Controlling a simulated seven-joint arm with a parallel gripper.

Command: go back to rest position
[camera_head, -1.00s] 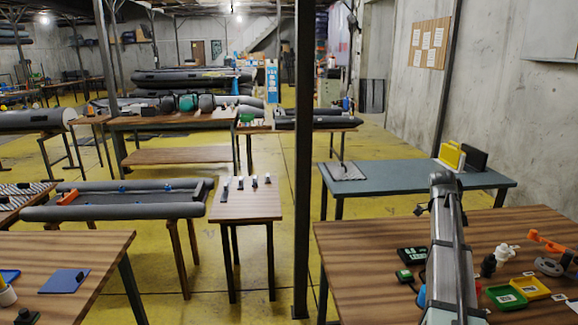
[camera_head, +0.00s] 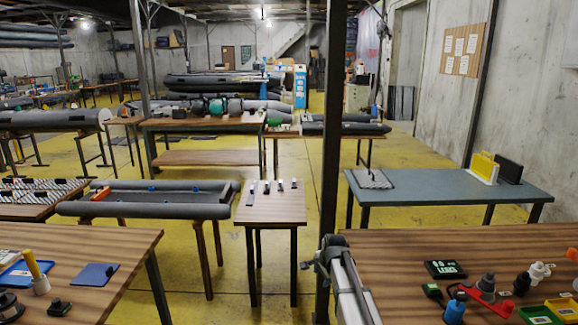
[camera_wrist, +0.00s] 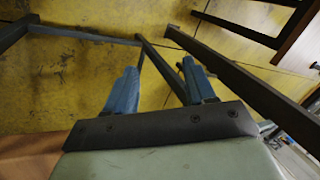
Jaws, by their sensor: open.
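My gripper (camera_wrist: 156,85) shows in the wrist view with its two blue fingers apart and nothing between them. Behind the fingers are yellow floor and dark metal bars. In the head view my arm rises at the lower middle, beside the left edge of the right wooden table (camera_head: 400,250). The gripper's fingers cannot be made out in the head view.
The right table holds a digital meter (camera_head: 445,269), a red tool (camera_head: 487,292), a white fitting (camera_head: 535,272) and a green tray (camera_head: 538,315). A dark post (camera_head: 332,130) stands just behind my arm. A small wooden table (camera_head: 270,208) and yellow floor lie to the left.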

